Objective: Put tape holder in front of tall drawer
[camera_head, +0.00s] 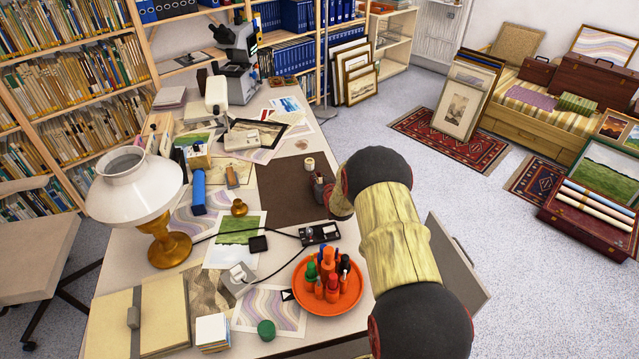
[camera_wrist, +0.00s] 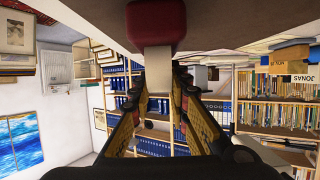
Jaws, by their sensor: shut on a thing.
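In the wrist view, which looks upside down, my gripper (camera_wrist: 159,72) is shut on a dark red block with a pale grey part (camera_wrist: 157,22). The fingers pinch the grey part. It looks like the tape holder, but its shape is only partly seen. In the head view my arm hides most of the gripper, near the right side of the desk. A grey panel (camera_head: 455,258) stands out from the desk's right side, partly behind my arm; it may be the tall drawer, but I cannot tell.
The desk (camera_head: 120,262) is crowded. An orange tray (camera_head: 349,300) of bottles lies left of my arm, and a white lamp (camera_head: 137,190) stands at the left. A brown mat (camera_head: 285,190) has some bare room. Open floor (camera_head: 540,270) lies to the right.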

